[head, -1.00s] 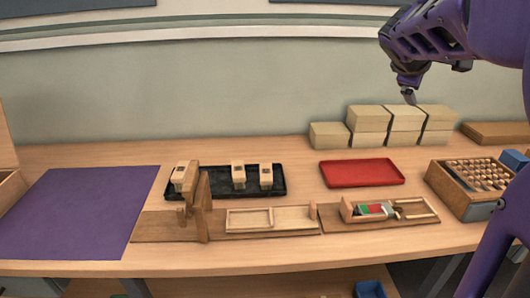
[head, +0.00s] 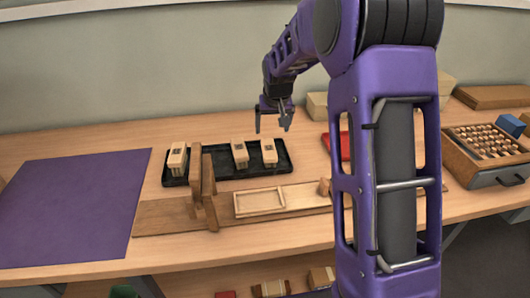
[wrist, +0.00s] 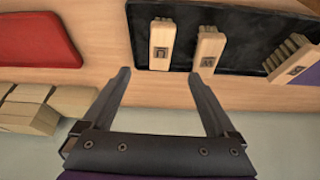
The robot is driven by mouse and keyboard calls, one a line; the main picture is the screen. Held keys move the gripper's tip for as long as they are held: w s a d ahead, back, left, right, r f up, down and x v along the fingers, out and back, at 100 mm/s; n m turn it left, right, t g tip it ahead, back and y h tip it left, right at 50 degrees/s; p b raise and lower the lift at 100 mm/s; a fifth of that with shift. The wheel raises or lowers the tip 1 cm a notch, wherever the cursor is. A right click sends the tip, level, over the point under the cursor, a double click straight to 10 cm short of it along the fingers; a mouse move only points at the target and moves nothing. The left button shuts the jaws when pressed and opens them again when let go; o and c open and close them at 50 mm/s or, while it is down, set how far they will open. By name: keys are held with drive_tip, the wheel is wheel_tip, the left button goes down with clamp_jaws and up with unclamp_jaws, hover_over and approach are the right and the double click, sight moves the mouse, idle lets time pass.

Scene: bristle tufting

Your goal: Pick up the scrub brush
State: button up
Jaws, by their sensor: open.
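Three wooden brush-like blocks with dark square marks lie in a black tray (head: 215,172): a left one (head: 177,158), a middle one (head: 239,153) and a right one (head: 269,151). I cannot tell for sure which is the scrub brush. In the wrist view the left block (wrist: 292,62) shows tuft-like ridges; the middle block (wrist: 208,50) and right block (wrist: 162,45) lie closer together. My gripper (head: 272,128) is open and empty, above and behind the right end of the tray. In the wrist view its fingers (wrist: 160,75) point toward the right block, apart from it.
A wooden upright fixture (head: 203,190) stands in front of the tray beside a shallow wooden frame (head: 260,202). A purple mat (head: 70,205) lies left. A red tray (wrist: 35,40) and tan blocks (wrist: 30,115) are nearby. A peg-filled box (head: 485,150) stands right.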

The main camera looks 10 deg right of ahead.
sight(269, 148)
drive_tip(key=x, duration=0.9)
drive_tip(key=shift+f+b, duration=0.1)
drive_tip(key=shift+b, duration=0.3)
drive_tip(key=shift+b+x, duration=0.3)
drive_tip(key=shift+x, duration=2.4)
drive_tip(key=shift+a, duration=0.1)
drive_tip(key=shift+f+b, duration=0.2)
drive_tip(key=shift+b, duration=0.1)
clamp_jaws()
